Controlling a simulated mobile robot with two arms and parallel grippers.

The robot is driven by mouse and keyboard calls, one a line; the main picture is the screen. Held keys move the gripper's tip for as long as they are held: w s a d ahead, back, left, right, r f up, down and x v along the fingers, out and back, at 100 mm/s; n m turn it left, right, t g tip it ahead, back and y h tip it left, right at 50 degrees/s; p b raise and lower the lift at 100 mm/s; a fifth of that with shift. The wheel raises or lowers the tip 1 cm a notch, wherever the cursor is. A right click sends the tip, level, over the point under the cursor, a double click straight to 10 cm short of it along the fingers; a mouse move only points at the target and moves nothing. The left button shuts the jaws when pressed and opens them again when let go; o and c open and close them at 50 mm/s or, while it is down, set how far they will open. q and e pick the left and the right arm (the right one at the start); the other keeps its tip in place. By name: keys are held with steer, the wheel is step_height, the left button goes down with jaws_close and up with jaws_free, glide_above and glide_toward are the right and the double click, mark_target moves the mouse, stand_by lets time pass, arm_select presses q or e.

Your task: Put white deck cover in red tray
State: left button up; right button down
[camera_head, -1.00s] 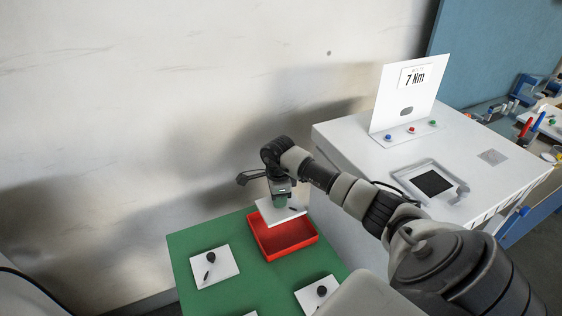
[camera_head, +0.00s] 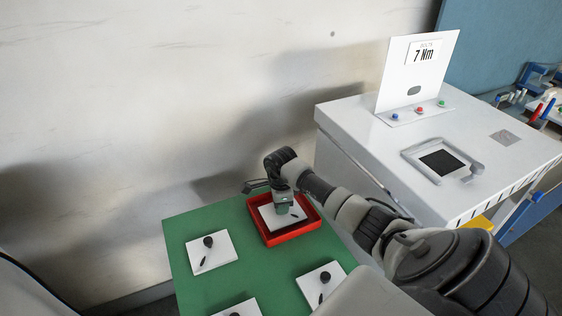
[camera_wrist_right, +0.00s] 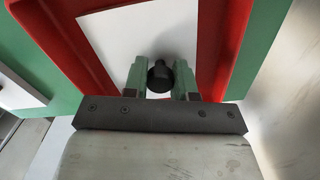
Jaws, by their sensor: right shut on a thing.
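The white deck cover (camera_head: 268,215) is a flat white plate with a black knob (camera_wrist_right: 160,76). In the head view it lies inside the outline of the red tray (camera_head: 291,236), on the green table. My right gripper (camera_head: 283,207) points down over it. In the right wrist view the green fingers of my right gripper (camera_wrist_right: 160,82) are closed on the black knob. The red tray's walls (camera_wrist_right: 62,40) show on both sides of the plate. Whether the plate rests on the tray floor cannot be told. My left gripper is not in view.
Several other white plates with black knobs lie on the green table, one at the left (camera_head: 212,251) and one at the front right (camera_head: 326,284). A white machine (camera_head: 440,150) with a "7 Nm" sign stands to the right. Bare green table (camera_head: 262,276) lies between the plates.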

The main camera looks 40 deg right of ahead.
steer(key=shift+f+b, duration=0.2)
steer(key=shift+b, duration=0.1)
steer(key=c, duration=0.9)
jaws_free()
steer(key=shift+r, duration=0.15)
steer(key=shift+r+p, duration=0.4)
steer(key=shift+p, duration=0.15)
step_height(320, 180, up, 11)
steer(key=p, duration=0.7)
steer(key=shift+r, duration=0.2)
